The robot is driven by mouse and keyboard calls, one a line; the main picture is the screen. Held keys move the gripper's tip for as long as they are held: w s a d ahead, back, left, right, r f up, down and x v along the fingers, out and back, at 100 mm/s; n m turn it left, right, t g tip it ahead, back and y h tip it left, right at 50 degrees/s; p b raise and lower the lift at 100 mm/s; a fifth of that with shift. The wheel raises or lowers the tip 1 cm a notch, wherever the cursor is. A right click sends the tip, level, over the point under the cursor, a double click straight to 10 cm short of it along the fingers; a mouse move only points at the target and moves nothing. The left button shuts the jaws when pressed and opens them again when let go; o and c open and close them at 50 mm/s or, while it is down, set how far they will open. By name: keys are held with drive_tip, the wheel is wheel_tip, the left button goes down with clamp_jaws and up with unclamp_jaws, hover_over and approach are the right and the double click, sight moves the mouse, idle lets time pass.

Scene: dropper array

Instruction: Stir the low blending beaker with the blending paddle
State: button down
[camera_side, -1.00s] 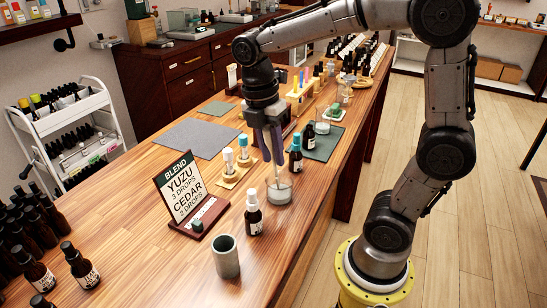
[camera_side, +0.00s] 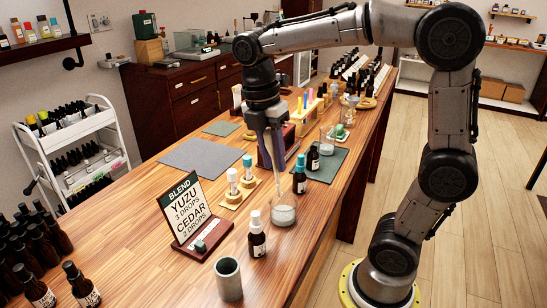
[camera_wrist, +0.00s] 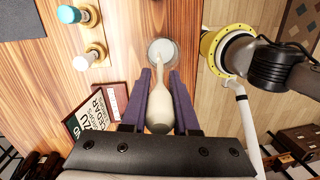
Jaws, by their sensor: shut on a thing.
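My gripper (camera_side: 279,168) points down over the low beaker, its dark purple fingers closed around the blending paddle. In the wrist view the paddle's cream, rounded handle (camera_wrist: 158,108) sits between the two fingers (camera_wrist: 160,100). Its thin pale shaft runs toward the low blending beaker (camera_wrist: 163,60), and its lower end overlaps the beaker's mouth. In the side view the low, clear beaker (camera_side: 283,213) stands upright on the wooden table with pale contents. The fingers are above its rim. I cannot tell how deep the paddle's tip reaches.
A brown bottle with a white cap (camera_side: 257,238) stands close in front of the beaker. A grey cup (camera_side: 228,279), a recipe sign (camera_side: 188,207), two droppers in wooden stands (camera_side: 247,172) and a teal-capped bottle (camera_side: 299,178) are nearby. The table's edge is right of the beaker.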

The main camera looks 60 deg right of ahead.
drive_tip(key=shift+r, duration=2.05)
